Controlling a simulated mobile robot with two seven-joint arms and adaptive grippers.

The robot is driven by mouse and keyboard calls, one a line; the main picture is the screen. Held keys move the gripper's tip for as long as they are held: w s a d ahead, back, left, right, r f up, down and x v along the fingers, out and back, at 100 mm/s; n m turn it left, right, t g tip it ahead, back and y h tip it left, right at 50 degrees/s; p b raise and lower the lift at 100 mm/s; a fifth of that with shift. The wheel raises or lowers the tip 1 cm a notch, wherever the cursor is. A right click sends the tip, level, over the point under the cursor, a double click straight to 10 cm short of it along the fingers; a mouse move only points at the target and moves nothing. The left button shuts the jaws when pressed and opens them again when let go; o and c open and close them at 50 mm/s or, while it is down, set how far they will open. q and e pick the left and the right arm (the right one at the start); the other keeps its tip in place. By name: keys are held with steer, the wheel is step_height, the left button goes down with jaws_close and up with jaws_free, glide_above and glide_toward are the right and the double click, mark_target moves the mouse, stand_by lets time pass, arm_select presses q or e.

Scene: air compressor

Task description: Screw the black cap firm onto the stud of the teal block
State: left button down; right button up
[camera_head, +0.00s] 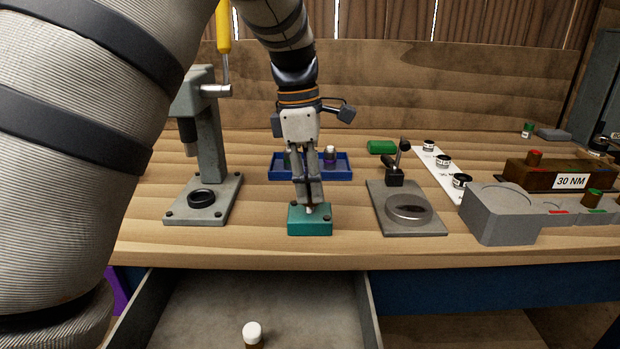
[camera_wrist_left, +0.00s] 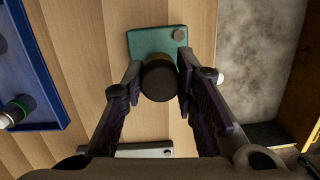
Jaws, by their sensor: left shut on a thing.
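The teal block (camera_head: 310,222) stands near the front edge of the bench, and my left gripper (camera_head: 309,203) points straight down over it. In the left wrist view the black cap (camera_wrist_left: 159,80) sits between the two fingers, over the teal block (camera_wrist_left: 150,42). My left gripper (camera_wrist_left: 157,88) is shut on the cap. A brassy rim shows just beyond the cap. The stud is hidden under the cap, so I cannot tell how far the cap is down on it. My right gripper is not in view.
A blue tray (camera_head: 338,174) with small bottles stands behind the block. A grey press (camera_head: 205,150) is to the left, and a grey plate fixture (camera_head: 405,222) to the right. An open drawer (camera_head: 200,300) with a white-capped bottle (camera_head: 252,333) lies below the front edge.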

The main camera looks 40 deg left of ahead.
arm_select(q)
steer(key=shift+f, duration=0.65)
steer(key=c, duration=1.2)
jaws_free()
steer(key=r, duration=0.8)
steer(key=s+a+r, duration=0.1)
steer(key=r, duration=0.3)
steer(key=shift+a, duration=0.1)
steer(key=shift+w, duration=0.1)
steer(key=shift+f, duration=0.15)
steer(key=shift+c, duration=0.8)
steer(key=m, duration=0.1)
steer(key=f+m, duration=0.1)
steer(key=m, duration=0.1)
steer(key=d+m+y, duration=0.1)
steer(key=shift+w+d+f+m+g, duration=0.1)
steer(key=shift+w+f+m+g, duration=0.2)
steer(key=shift+w+g, duration=0.1)
steer(key=shift+f, duration=0.35)
step_height(320, 180, down, 8)
steer(key=shift+f, duration=0.15)
